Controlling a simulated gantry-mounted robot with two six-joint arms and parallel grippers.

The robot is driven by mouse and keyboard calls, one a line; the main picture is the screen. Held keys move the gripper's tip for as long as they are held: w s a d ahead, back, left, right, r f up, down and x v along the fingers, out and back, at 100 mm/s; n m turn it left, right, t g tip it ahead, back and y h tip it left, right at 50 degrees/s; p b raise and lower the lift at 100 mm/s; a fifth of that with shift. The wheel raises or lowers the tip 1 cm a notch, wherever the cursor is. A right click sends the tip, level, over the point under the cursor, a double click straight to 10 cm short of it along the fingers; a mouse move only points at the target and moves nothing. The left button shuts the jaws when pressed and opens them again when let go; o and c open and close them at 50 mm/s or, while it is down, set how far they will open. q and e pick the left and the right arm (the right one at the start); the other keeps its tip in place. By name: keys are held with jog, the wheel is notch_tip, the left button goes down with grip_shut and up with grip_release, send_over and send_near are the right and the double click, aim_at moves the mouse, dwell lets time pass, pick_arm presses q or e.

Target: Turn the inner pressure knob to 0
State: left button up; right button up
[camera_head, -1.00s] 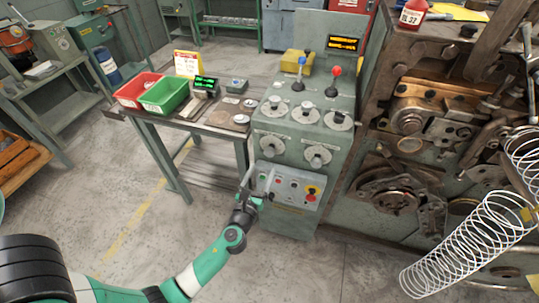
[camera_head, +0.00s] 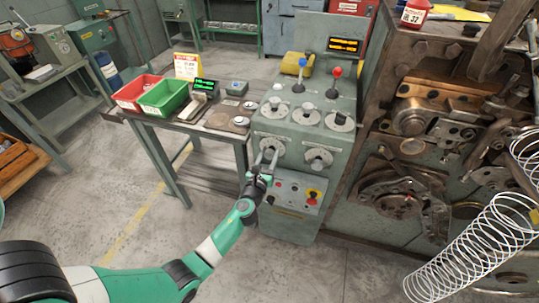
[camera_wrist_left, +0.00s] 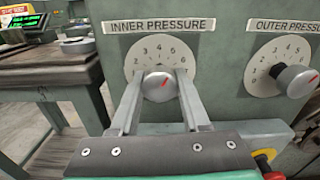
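The inner pressure knob (camera_wrist_left: 158,87) is a round metal knob with a red mark, on a white numbered dial under the "INNER PRESSURE" label. Its red mark points up and to the right. The lower numbers of the dial are hidden behind the knob and fingers. In the head view the inner pressure dial (camera_head: 270,146) is the lower left one on the grey-green control cabinet. My left gripper (camera_head: 267,158) is at this dial. In the left wrist view its two fingers (camera_wrist_left: 159,76) flank the knob, apart, with little or no gap visible. My right gripper is out of view.
The outer pressure knob (camera_wrist_left: 296,81) is close to the right. Levers with blue (camera_head: 301,63) and red (camera_head: 336,72) balls stand on the cabinet top. Below are buttons and a red emergency stop (camera_head: 311,202). A bench (camera_head: 200,131) stands left; the coiler machine (camera_head: 410,150) stands right.

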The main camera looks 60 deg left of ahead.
pick_arm(q)
grip_shut()
